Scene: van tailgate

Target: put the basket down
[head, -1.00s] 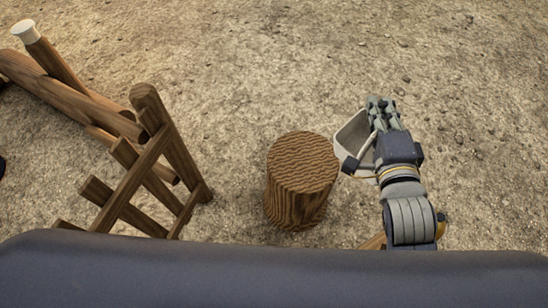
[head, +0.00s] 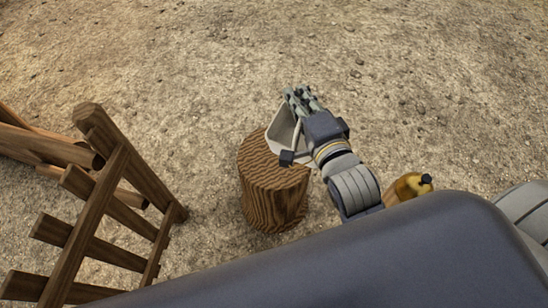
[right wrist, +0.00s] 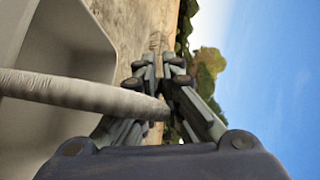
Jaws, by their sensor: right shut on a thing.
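The basket (head: 284,124) is a pale grey-white container with a bar handle. In the head view it is at the upper right edge of the wooden stump (head: 272,200), partly overlapping the stump's top. I cannot tell whether it touches the stump. My right gripper (head: 300,98) is shut on the basket's handle. In the right wrist view the pale handle (right wrist: 85,93) runs into the fingers of the gripper (right wrist: 165,85), and the basket's wall shows at the upper left. My left gripper is not in view.
A wooden rail frame (head: 100,190) stands at the left. A yellowish object (head: 408,186) with a dark knob lies on the right beside my body. Open gravel ground (head: 430,80) spreads behind and to the right of the stump.

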